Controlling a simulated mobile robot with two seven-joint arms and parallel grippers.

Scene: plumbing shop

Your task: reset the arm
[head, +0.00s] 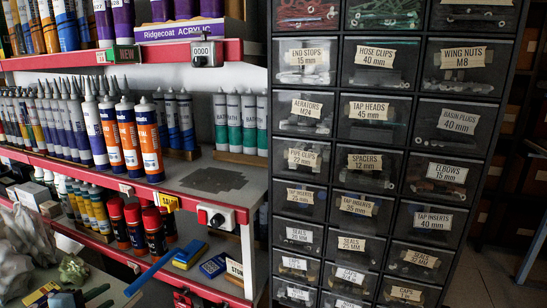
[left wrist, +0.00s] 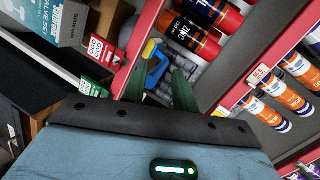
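My left gripper (head: 108,296) is low at the left of the head view, with a teal body and dark green fingers. In the left wrist view its two fingers (left wrist: 160,88) stand apart with a gap between them, so it is open. A blue and yellow item (left wrist: 154,66) shows beyond the fingertips, and I see nothing clamped. My right gripper is in neither view.
A shelf unit with red edges (head: 120,185) holds many sealant tubes (head: 128,135) and red-capped cans (head: 153,230). A tall cabinet of labelled drawers (head: 374,110) stands to its right. Floor (head: 490,280) shows at far right.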

